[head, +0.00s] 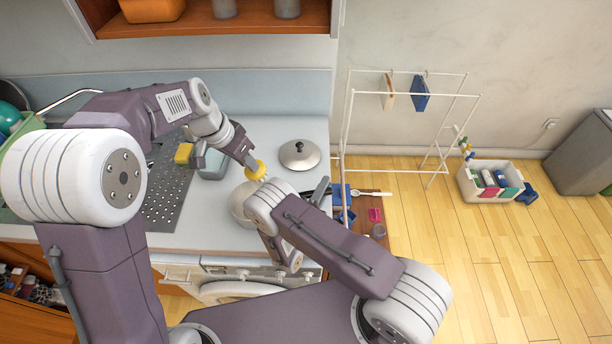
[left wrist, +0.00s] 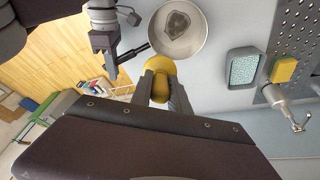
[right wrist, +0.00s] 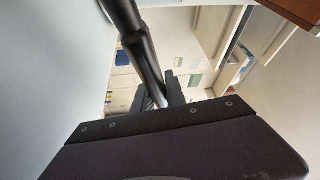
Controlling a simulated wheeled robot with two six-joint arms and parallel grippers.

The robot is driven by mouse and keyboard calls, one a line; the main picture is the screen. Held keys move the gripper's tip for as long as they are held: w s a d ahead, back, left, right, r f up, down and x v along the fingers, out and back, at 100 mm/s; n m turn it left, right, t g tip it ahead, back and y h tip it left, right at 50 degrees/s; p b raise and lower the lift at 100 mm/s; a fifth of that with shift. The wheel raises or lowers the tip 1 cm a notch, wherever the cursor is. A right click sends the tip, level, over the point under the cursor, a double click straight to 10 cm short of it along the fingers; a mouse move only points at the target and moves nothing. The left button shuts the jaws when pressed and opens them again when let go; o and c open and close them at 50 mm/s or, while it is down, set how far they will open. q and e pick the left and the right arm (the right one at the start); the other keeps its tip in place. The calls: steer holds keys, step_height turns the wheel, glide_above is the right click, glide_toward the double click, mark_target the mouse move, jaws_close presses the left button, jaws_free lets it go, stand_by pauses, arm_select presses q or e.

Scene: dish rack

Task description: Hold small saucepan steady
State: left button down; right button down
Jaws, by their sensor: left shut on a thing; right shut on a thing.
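The small saucepan (head: 239,205) sits on the grey counter, partly hidden behind my right arm. The left wrist view shows its open round bowl (left wrist: 197,43) with a dark grey patch inside and a black handle (left wrist: 134,53). My right gripper (left wrist: 106,54) is shut on that handle, which runs between its fingers in the right wrist view (right wrist: 147,62). My left gripper (head: 250,162) is shut on a round yellow scrubber (head: 256,171), which also shows in the left wrist view (left wrist: 162,68). The scrubber is beside the pan's rim; I cannot tell whether they touch.
A steel lid (head: 300,157) lies behind the pan. A grey tub (head: 213,166), a yellow sponge (head: 183,153) and a perforated drainer (head: 165,205) are to the left. A white drying rack (head: 345,125) stands right of the counter.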

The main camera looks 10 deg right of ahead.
arm_select(q)
steer(key=a+f, duration=0.3)
steer(key=f, duration=1.1)
steer(key=shift+w+a+f+g+h, duration=0.3)
steer(key=shift+w+a+g, duration=0.1)
stand_by(0.7)
steer(key=shift+f, duration=0.9)
steer(key=shift+d, duration=0.1)
stand_by(0.3)
